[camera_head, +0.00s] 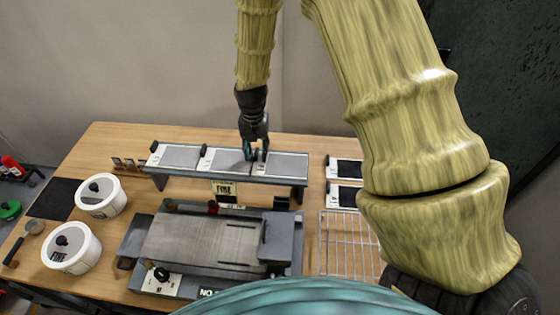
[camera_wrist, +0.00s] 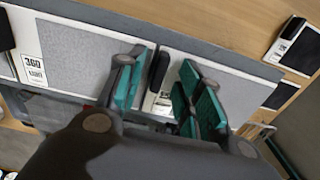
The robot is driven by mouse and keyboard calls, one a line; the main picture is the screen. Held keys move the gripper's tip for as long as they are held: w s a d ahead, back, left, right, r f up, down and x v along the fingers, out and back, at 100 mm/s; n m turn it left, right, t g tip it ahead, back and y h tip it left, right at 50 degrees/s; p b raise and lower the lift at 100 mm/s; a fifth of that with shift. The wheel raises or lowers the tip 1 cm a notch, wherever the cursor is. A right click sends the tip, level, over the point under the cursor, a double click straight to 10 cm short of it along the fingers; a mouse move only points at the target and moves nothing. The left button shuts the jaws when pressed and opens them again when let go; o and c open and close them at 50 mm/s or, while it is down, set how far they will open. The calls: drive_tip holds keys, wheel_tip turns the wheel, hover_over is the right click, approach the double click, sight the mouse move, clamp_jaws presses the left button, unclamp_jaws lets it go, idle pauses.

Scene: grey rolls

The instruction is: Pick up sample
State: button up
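Three flat samples, grey sheets on white plates with a black grip at the left end, lie in a row on a raised grey shelf (camera_head: 230,178): a left sample (camera_head: 180,156), a middle sample (camera_head: 228,160) and a right sample (camera_head: 287,165). My gripper (camera_head: 255,157) is over the shelf at the left end of the right sample. In the wrist view my gripper (camera_wrist: 165,95) is open, its teal-padded fingers on either side of a black grip (camera_wrist: 159,70) and a white label, with gaps visible. The fingers partly hide the plate ends.
Two dark-faced samples (camera_head: 347,168) lie on the table right of the shelf, near a wire rack (camera_head: 345,240). A grey machine with a flat metal plate (camera_head: 200,240) stands in front. Two white lidded pots (camera_head: 101,196) and a dark mat (camera_head: 55,198) are at left.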

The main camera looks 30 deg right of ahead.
drive_tip(key=shift+f, duration=0.3)
clamp_jaws()
idle(0.3)
